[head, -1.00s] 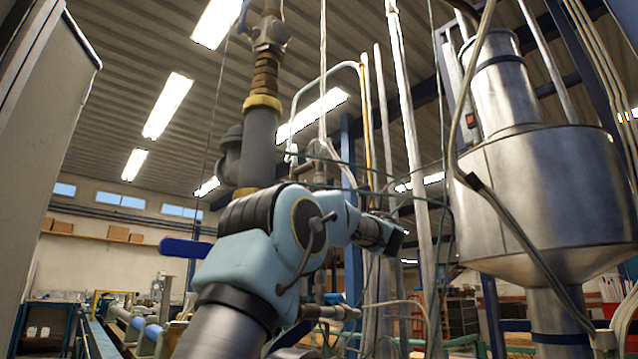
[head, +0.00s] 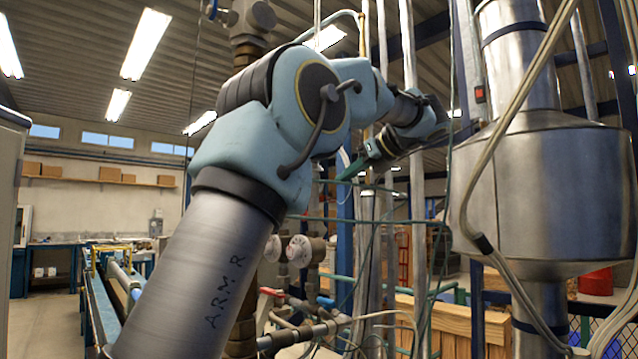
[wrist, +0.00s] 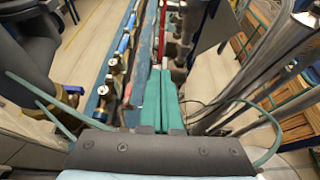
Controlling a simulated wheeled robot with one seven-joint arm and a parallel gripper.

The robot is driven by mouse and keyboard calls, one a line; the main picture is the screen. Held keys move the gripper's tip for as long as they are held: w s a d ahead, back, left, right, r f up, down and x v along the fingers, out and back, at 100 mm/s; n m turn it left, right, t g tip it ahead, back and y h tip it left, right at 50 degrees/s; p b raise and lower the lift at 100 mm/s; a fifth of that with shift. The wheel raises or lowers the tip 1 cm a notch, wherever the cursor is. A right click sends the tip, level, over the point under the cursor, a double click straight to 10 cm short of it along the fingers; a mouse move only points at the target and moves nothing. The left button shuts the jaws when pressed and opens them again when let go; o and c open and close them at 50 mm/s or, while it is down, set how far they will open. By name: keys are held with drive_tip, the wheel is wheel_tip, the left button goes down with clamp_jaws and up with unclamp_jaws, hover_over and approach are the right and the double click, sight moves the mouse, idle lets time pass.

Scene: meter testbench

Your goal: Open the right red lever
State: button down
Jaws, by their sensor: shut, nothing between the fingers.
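A small red part (head: 271,292), which may be a red lever, shows on the piping low in the middle of the head view, partly behind my arm. In the wrist view a narrow red bar (wrist: 162,30) stands beyond my fingertips; I cannot tell whether it is the same part or a lever. My gripper (head: 348,174) has green fingers and is held well above the piping in the head view. In the wrist view my gripper (wrist: 160,72) is shut and empty, with its fingers together. It appears apart from the red bar. No second red lever can be made out clearly.
Two round gauges (head: 299,250) sit on the pipework beside my arm. A blue handle (head: 325,301) is to the right of the red part. A large metal vessel (head: 545,190) with hanging cables stands at the right. Vertical pipes (head: 418,200) stand near my gripper.

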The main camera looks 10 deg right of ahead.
drive_tip(key=p, duration=0.4)
approach(305, 210)
drive_tip(key=r+x, duration=0.1)
drive_tip(key=x, duration=0.5)
drive_tip(key=shift+w+a+f+p, duration=0.2)
drive_tip(key=shift+w+a+p, duration=0.1)
drive_tip(key=shift+w, duration=0.25)
drive_tip(key=shift+f, duration=0.1)
drive_tip(key=f+b, duration=0.1)
drive_tip(key=b, duration=0.3)
drive_tip(key=shift+w+f+t, duration=0.1)
drive_tip(key=shift+w+t, duration=0.05)
drive_tip(key=shift+t, duration=0.15)
drive_tip(key=w+a+f+t+y+b, duration=0.1)
drive_tip(key=t+b, duration=0.1)
drive_tip(key=b, duration=0.6)
drive_tip(key=shift+w+f+y, duration=0.15)
drive_tip(key=shift+w+y, duration=0.05)
drive_tip(key=shift+y, duration=0.1)
drive_tip(key=b, duration=0.2)
drive_tip(key=t+b, duration=0.1)
drive_tip(key=b, duration=0.2)
drive_tip(key=shift+w+a+f+y, duration=0.1)
drive_tip(key=shift+w+a+y, duration=0.1)
drive_tip(key=shift+w+y, duration=0.2)
drive_tip(key=shift+t, duration=0.4)
drive_tip(key=shift+r, duration=0.3)
